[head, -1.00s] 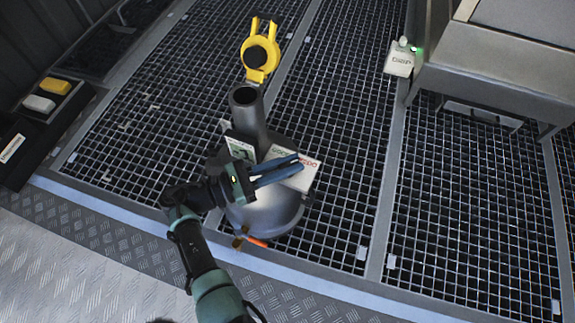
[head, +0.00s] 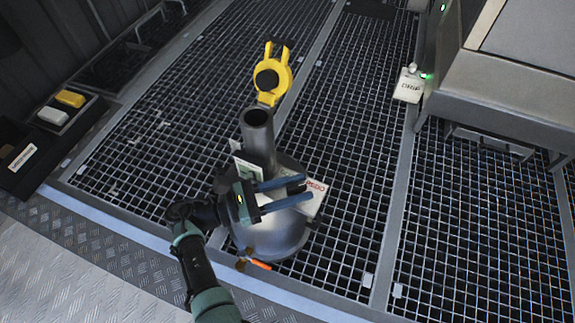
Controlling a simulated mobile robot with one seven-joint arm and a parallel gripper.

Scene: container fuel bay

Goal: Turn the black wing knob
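A grey metal vessel (head: 273,240) with an upright open pipe (head: 257,135) stands on the floor grating. My gripper (head: 309,187) is over the top of the vessel, to the right of and below the pipe. Its two blue fingers point right and are apart, with a gap between them. A small dark shape (head: 296,188) shows between the fingers near their tips. It may be the black wing knob, but the fingers partly hide it and I cannot tell whether they touch it. A white labelled plate (head: 316,199) lies just beyond the fingertips.
A yellow forked piece (head: 280,82) with a black round centre stands above the pipe. An orange-tipped item (head: 259,265) is at the vessel's base. A grey cabinet (head: 505,95) is at right, a black tray (head: 50,140) at left. Grating between is mostly clear.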

